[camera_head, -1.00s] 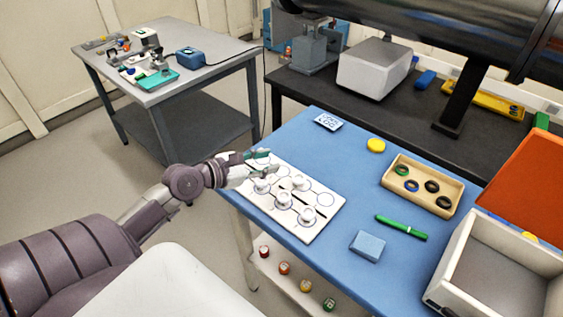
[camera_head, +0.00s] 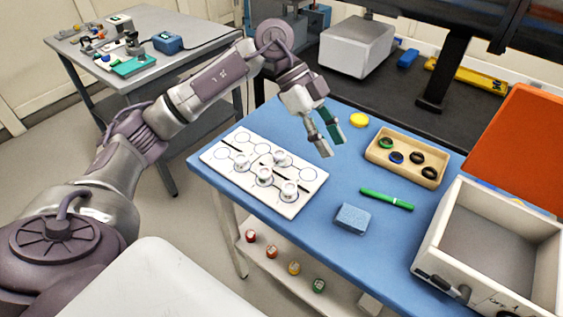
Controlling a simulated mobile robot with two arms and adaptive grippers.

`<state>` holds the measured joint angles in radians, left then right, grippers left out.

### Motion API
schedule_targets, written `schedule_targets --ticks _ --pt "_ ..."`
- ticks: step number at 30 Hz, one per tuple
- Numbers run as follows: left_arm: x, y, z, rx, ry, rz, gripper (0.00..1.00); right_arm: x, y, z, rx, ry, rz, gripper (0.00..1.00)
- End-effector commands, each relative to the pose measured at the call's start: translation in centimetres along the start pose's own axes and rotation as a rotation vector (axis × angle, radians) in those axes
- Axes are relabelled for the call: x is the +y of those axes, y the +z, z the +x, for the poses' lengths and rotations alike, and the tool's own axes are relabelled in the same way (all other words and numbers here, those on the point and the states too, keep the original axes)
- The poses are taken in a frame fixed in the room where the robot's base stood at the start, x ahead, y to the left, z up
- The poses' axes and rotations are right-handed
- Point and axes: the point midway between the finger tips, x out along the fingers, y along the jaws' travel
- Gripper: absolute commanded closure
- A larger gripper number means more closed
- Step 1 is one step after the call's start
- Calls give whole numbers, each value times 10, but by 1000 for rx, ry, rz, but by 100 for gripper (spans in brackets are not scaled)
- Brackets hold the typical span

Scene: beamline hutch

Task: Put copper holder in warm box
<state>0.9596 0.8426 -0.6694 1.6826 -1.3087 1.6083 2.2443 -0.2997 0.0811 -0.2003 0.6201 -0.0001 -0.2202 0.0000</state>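My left gripper (camera_head: 333,148) hangs above the blue table, beyond the white board (camera_head: 222,166). Its grey and teal fingers are apart, with nothing visible between them. My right gripper is not in view.
A dark bench (camera_head: 395,98) stands behind. Several small jars are on the shelf below.

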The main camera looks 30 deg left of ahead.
Motion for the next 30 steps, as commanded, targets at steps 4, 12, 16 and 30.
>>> schedule_targets --ticks 4,12,16,30 --pt "-16 68 -45 -446 -50 -27 61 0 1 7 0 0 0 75" --pt "-17 111 -88 -732 -76 -105 61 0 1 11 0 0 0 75" --pt "-17 127 -69 -733 -73 -107 61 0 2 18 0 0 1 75" --pt "-20 165 -27 -731 -77 -105 61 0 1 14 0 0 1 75"
